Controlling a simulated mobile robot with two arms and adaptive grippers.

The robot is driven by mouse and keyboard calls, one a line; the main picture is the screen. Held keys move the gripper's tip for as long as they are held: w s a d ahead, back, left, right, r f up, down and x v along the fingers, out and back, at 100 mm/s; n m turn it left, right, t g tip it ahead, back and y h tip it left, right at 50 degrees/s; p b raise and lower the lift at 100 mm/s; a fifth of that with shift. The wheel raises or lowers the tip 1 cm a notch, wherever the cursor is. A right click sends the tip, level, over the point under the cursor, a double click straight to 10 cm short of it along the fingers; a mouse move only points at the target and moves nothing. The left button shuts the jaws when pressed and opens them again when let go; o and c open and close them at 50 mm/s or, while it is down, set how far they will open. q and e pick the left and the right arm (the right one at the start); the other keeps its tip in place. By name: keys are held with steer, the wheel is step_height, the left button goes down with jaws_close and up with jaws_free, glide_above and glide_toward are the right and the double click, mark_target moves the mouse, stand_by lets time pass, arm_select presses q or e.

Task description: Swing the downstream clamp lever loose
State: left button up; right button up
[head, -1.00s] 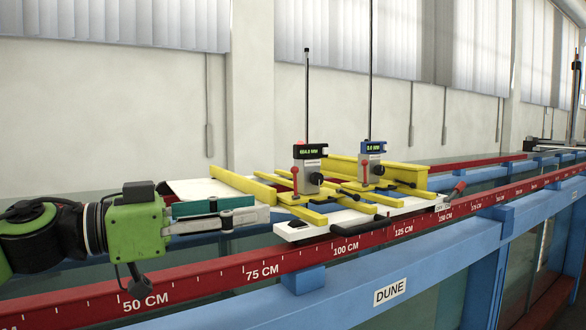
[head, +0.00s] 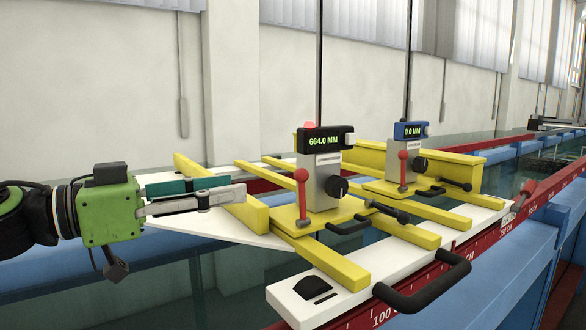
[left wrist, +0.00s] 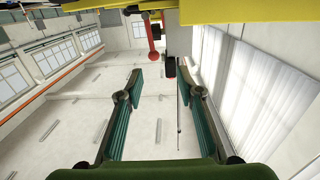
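Two gauges stand on the carriage: a black-topped gauge (head: 324,168) reading 664.0 MM and a blue-topped gauge (head: 411,160) reading 0.0 MM. Each has an upright red-knobbed lever, the near one (head: 302,195) and the far one (head: 403,165). I cannot tell which lever is the downstream clamp. My left gripper (head: 238,192) is left of the near gauge, apart from the levers. In the left wrist view its green-padded fingers (left wrist: 158,85) are apart and empty. My right gripper is out of view.
Yellow bars (head: 330,262) lie across the carriage, with a black loop handle (head: 425,286) at its front. A red scale rail (head: 480,250) and blue flume beams (head: 518,256) run along the right. A black rod rises above each gauge.

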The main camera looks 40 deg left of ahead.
mark_target(295, 176)
arm_select(q)
steer(key=x, duration=0.3)
steer(key=d+x, duration=0.1)
steer(key=x, duration=0.6)
steer(key=shift+d+r, duration=0.25)
steer(key=shift+x, duration=1.3)
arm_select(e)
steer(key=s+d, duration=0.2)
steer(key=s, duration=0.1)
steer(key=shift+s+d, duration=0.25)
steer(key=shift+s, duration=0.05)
arm_select(q)
jaws_close()
